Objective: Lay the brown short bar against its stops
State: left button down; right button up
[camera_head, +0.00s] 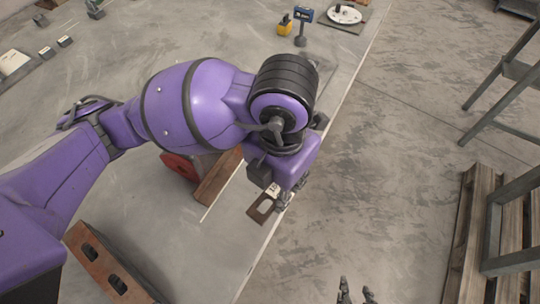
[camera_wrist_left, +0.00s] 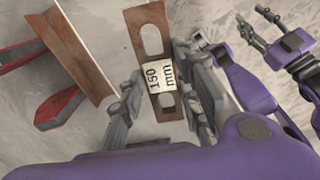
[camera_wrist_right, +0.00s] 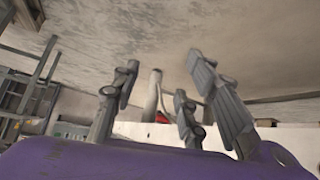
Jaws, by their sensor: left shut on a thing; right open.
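The brown short bar (camera_wrist_left: 151,38), a flat plate with slots and a white "150 mm" label, is between the fingers of my left gripper (camera_wrist_left: 165,88). That gripper is shut on it. In the head view, the slotted end of the bar (camera_head: 261,209) shows below my left gripper (camera_head: 280,196), near the table's right edge. I cannot tell whether it touches the table. A brown angle piece (camera_head: 217,180) lies to its left and also shows in the left wrist view (camera_wrist_left: 75,40), apart from the bar. My right gripper (camera_head: 357,293) is open and empty, right of the table edge.
A red part (camera_head: 179,167) stands beside the angle piece. A larger slotted brown piece (camera_head: 105,263) lies at the lower left. A yellow item (camera_head: 284,25) and a round white dial (camera_head: 344,14) are at the back. Wooden pallets (camera_head: 478,225) stand on the floor at right.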

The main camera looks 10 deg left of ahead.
pick_arm(q)
jog(key=shift+s+d+r+n, duration=0.1)
jog(key=shift+s+d+n, duration=0.3)
jog(key=shift+n, duration=0.3)
jog(key=shift+w, duration=0.15)
jog(key=w+a+f, duration=0.4)
jog(key=w+a, duration=0.1)
jog(key=a, duration=0.2)
send_over(243, 179)
jog(key=f, duration=0.4)
jog(key=shift+s+d+f+b, duration=0.25)
jog(key=shift+d+f+b, duration=0.1)
jog(key=shift+f, duration=0.05)
jog(key=shift+w+a+f, duration=0.15)
jog(key=shift+a+f, duration=0.05)
jog(key=shift+f, duration=0.15)
jog(key=shift+w+a+f, duration=0.1)
jog(key=shift+f, duration=0.8)
jog(key=shift+w+a+f, duration=0.1)
jog(key=shift+f, duration=0.75)
pick_arm(e)
jog(key=shift+s+f, duration=0.3)
jog(key=shift+f, duration=0.15)
pick_arm(q)
jog(key=shift+f, duration=0.1)
jog(key=shift+f, duration=0.15)
jog(key=c, duration=1.3)
grip_release()
jog(key=shift+s, duration=0.1)
